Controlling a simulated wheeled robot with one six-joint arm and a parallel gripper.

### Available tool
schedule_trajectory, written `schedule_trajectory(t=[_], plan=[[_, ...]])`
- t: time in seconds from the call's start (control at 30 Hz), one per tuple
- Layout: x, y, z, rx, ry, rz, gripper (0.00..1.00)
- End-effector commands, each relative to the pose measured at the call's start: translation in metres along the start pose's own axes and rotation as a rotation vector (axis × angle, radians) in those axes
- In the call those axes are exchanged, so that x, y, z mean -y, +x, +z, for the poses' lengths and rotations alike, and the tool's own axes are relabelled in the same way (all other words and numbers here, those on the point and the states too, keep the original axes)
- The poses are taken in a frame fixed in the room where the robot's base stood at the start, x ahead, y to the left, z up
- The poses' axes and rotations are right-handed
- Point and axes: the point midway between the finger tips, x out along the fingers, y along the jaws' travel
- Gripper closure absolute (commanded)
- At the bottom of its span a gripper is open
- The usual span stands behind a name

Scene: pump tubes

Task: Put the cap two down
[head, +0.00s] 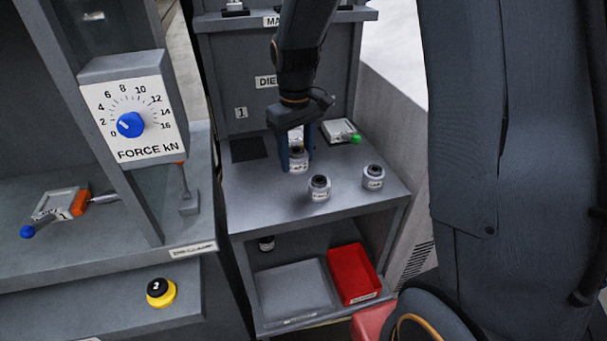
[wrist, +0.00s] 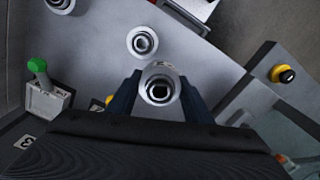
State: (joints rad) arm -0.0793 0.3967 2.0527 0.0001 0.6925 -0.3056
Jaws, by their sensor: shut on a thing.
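My gripper (head: 298,160) is over the small grey bench top, pointing down, with its blue fingers shut on a pale grey cap with a dark centre (head: 298,163). In the wrist view the held cap (wrist: 159,88) sits between the two finger ends of my gripper (wrist: 160,95). I cannot tell whether its underside touches the bench. Two similar caps stand upright on the bench: one in front of it (head: 319,188) and one to the right (head: 373,177). The caps have small labels too small to read surely, so I cannot tell for sure which is cap two.
The bench top (head: 255,196) is clear at its front left. A block with a green handle (head: 341,132) stands behind the caps. A red bin (head: 352,275) and a grey tray (head: 292,288) are on the lower shelf. A force dial (head: 131,124) is at left.

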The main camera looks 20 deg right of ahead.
Motion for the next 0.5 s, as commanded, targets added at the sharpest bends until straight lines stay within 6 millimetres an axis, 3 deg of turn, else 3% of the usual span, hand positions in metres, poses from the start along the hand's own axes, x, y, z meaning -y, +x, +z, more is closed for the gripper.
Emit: schedule_trajectory(t=[0.2, 0.5], plan=[[0.009, 0.034, -0.001, 0.004, -0.017, -0.001, 0.85], [0.009, 0.064, -0.001, 0.003, -0.017, -0.001, 0.85]])
